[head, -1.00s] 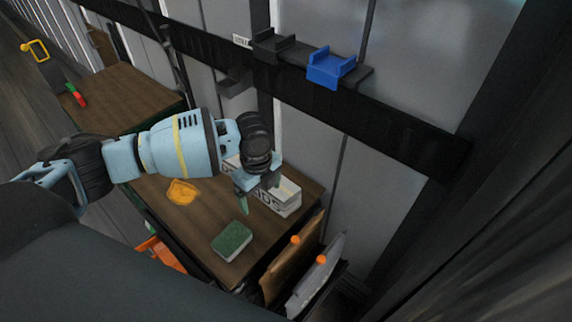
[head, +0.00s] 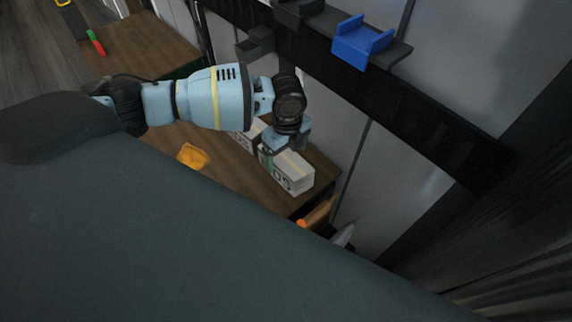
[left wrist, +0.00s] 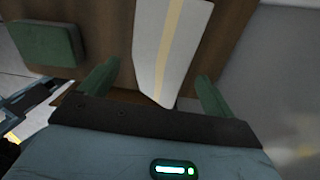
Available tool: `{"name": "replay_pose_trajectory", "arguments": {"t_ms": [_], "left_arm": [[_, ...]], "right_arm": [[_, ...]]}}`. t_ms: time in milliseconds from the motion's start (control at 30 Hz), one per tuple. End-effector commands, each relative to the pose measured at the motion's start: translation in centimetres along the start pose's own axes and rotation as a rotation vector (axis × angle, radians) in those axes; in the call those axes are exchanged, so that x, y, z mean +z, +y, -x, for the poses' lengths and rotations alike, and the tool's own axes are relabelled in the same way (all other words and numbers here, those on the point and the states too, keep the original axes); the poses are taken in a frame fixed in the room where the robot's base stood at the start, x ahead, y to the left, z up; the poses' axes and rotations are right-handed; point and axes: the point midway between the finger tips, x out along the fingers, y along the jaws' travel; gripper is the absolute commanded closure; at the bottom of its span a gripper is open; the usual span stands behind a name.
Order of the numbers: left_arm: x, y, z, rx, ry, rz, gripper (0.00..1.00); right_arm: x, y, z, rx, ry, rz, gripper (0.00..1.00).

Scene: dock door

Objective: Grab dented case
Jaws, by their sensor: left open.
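A white box-shaped case (head: 290,178) with a tan tape stripe and dark print stands on the brown wooden tabletop. I cannot make out a dent on either. My left gripper (head: 286,143) is over the front case. In the left wrist view, my open left gripper (left wrist: 156,75) has its green fingers on either side of a taped white case (left wrist: 172,40), with visible gaps. I cannot tell how deep the fingers reach.
An orange cloth (head: 193,156) lies left of the cases. A green sponge (left wrist: 45,43) shows in the left wrist view. A blue bracket (head: 362,42) is on the dark wall rail behind. An orange-knobbed holder (head: 318,214) is at the table's right end.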

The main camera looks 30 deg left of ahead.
Motion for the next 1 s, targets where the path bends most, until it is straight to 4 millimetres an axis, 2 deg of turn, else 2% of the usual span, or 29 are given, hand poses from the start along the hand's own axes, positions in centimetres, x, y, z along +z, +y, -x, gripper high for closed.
{"name": "replay_pose_trajectory", "arguments": {"t_ms": [200, 400, 700, 1000], "left_arm": [[0.1, 0.3, -2.3, 0.003, -0.001, 0.001, 0.11], [0.1, 0.3, -4.7, 0.001, 0.000, 0.000, 0.11], [0.2, 0.3, -5.1, -0.001, -0.001, 0.000, 0.11], [0.2, 0.3, -5.1, 0.000, 0.000, 0.000, 0.49]], "right_arm": [[-0.6, 0.0, -0.1, 0.000, 0.012, 0.001, 0.64], [-0.4, 0.0, -0.1, 0.000, 0.009, 0.000, 0.64], [-0.4, 0.0, -0.2, 0.000, 0.009, -0.002, 0.64], [-0.4, -0.2, -0.2, 0.000, 0.009, -0.008, 0.64]]}}
